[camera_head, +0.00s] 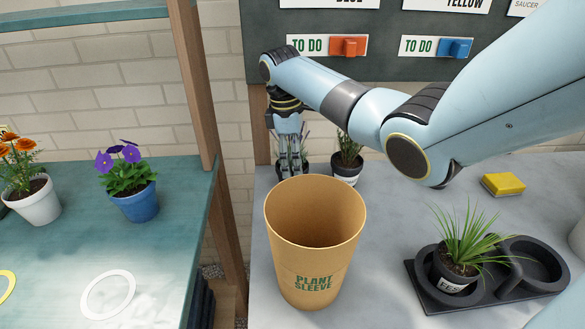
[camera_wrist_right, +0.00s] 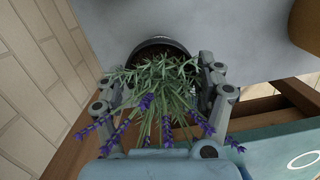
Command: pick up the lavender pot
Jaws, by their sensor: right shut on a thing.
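The lavender pot shows in the right wrist view as a dark pot rim (camera_wrist_right: 160,45) with grey-green leaves and purple flower spikes (camera_wrist_right: 165,90). In the head view its plant (camera_head: 280,148) is mostly hidden behind my right gripper (camera_head: 291,158) at the back left of the grey table. My right gripper (camera_wrist_right: 165,95) is shut on the lavender pot, with one finger on each side of it. The pot's lower part is hidden behind the plant sleeve in the head view, and I cannot tell whether it is off the table. My left gripper is not in view.
A tan plant sleeve (camera_head: 315,255) stands open in front. A second potted plant (camera_head: 347,160) is close to the right gripper. A black tray (camera_head: 425,290) holds a grassy pot (camera_head: 455,270). A yellow sponge (camera_head: 503,184) lies at right. A wooden post (camera_head: 198,90) stands left.

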